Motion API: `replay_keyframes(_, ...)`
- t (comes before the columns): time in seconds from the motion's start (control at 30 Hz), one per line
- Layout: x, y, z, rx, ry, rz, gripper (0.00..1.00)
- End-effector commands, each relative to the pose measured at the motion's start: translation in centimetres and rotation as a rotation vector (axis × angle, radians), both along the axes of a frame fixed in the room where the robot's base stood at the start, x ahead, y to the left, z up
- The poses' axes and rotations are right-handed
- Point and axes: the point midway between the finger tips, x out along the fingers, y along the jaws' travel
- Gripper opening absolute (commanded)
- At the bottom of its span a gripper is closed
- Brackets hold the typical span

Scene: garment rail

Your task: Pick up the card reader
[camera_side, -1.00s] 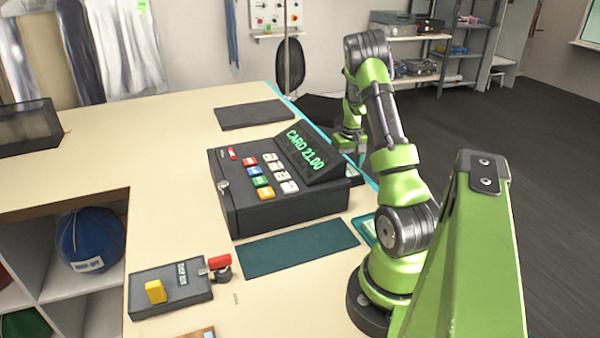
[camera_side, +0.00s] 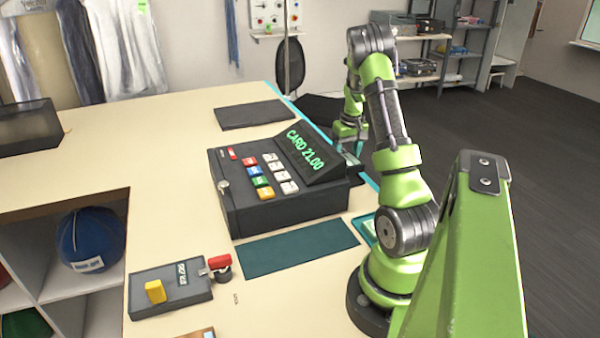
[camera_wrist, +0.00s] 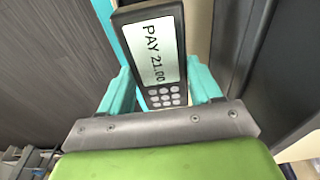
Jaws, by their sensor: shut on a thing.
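The card reader (camera_wrist: 153,50) is a dark handset with a pale screen reading "PAY 21.00" and a grey keypad. In the wrist view it sits between the two teal fingers of my gripper (camera_wrist: 160,92), which are shut on its sides. In the side view my gripper (camera_side: 350,145) is behind the register, near the teal-edged far side of the counter. There the reader is mostly hidden behind the register and my fingers. I cannot tell whether it is clear of the surface.
The cash register (camera_side: 282,205) showing "CARD 21.00" stands close beside my gripper. A dark flat pad (camera_side: 254,114) lies behind it and a dark green mat (camera_side: 298,248) in front. A dark box with a yellow knob (camera_side: 170,290) sits at the counter's front.

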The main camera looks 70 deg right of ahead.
Motion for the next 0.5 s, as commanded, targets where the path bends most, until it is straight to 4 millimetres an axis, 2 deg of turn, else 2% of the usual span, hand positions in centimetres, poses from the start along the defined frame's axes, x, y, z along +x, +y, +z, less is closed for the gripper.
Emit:
replay_keyframes(0.03, 0.1, -0.1, 1.3, -0.006, -0.003, 0.001, 0.24)
replay_keyframes(0.2, 0.0, -0.1, 4.4, -0.004, -0.002, 0.0, 0.24)
replay_keyframes(0.5, 0.0, -0.1, 7.6, -0.003, -0.001, 0.0, 0.24)
